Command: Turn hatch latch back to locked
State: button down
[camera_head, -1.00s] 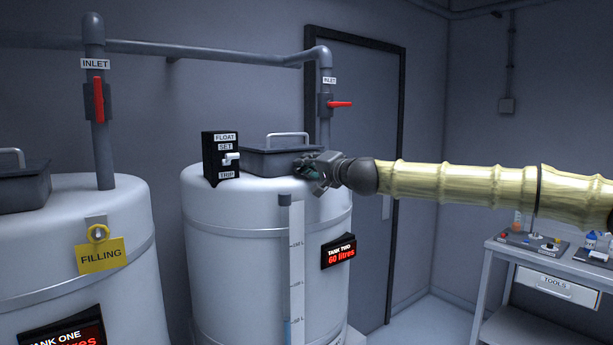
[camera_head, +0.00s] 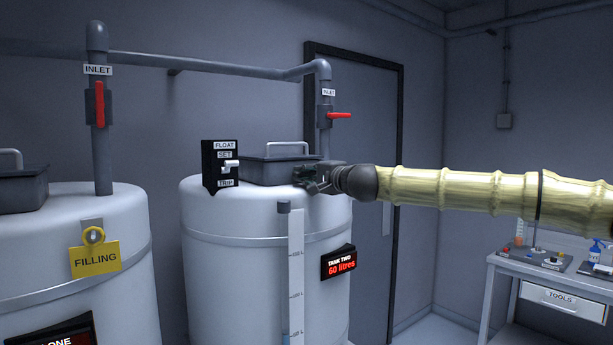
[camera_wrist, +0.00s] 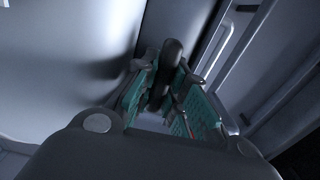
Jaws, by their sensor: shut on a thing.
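The dark grey hatch (camera_head: 268,171) of tank two sits closed on the white tank top, with a light bar handle (camera_head: 287,144) over it. My gripper (camera_head: 309,179) is at the hatch's right front side, reaching in from the right. In the wrist view my gripper (camera_wrist: 160,95) has its teal-padded fingers on both sides of a dark, rounded latch lever (camera_wrist: 173,52) and is shut on it. The latch's pivot and any lock marking are hidden, so its exact angle cannot be told.
A black float box (camera_head: 213,178) with a white lever stands left of the hatch. An inlet pipe with a red valve handle (camera_head: 340,115) rises behind. A level gauge (camera_head: 296,270) and a 60 litres display (camera_head: 338,262) are on tank two's front. A tool bench (camera_head: 550,275) stands right.

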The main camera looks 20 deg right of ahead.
jog(key=c, duration=1.7)
grip_release()
jog(key=shift+d, duration=0.15)
jog(key=shift+s, duration=0.15)
jog(key=v, duration=1.1)
jog(key=shift+s+d, duration=0.2)
jog(key=shift+s, duration=0.1)
